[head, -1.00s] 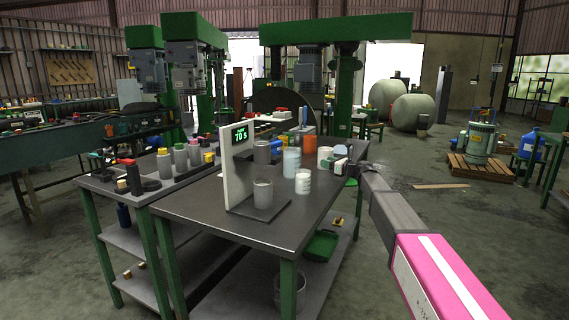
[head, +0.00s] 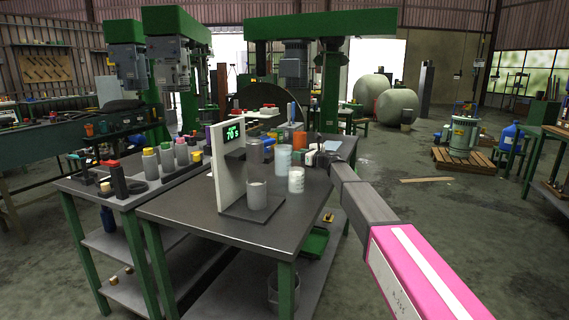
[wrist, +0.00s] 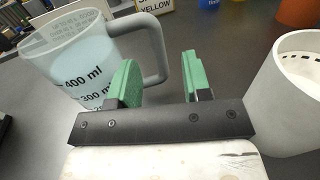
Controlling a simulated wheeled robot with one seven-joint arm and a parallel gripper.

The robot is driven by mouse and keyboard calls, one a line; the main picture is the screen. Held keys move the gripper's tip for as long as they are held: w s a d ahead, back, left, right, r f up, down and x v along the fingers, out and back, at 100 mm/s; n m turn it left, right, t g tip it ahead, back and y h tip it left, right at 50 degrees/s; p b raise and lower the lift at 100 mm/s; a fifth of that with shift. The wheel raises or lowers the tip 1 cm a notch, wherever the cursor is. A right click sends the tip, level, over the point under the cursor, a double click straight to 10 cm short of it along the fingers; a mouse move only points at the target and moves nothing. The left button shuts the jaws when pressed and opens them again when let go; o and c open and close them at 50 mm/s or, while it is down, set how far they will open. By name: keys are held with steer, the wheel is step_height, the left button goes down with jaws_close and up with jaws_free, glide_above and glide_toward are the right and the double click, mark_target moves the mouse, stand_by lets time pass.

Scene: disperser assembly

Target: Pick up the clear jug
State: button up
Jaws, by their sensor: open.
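The clear jug (wrist: 75,60) stands upright on the table at the left of the wrist view, with ml marks and a loop handle (wrist: 158,50) facing my gripper. It shows as a pale bluish cylinder (head: 283,158) in the head view. My gripper (wrist: 158,80) is open, its two green fingers at either side of the handle's lower part in the picture. I cannot tell whether the handle lies between the fingers or just beyond them. In the head view, my gripper (head: 318,158) is small and partly hidden at the table's right side.
A white cup (wrist: 290,95) stands close to the right of my gripper. An orange container (wrist: 300,12) and a blue one lie beyond. A stand with a green display (head: 232,133) holds a grey cup (head: 257,195). The table's front left (head: 190,215) is clear.

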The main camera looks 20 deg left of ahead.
steer(key=x, duration=0.4)
steer(key=shift+a+r, duration=0.15)
jaws_close()
steer(key=shift+r, duration=0.2)
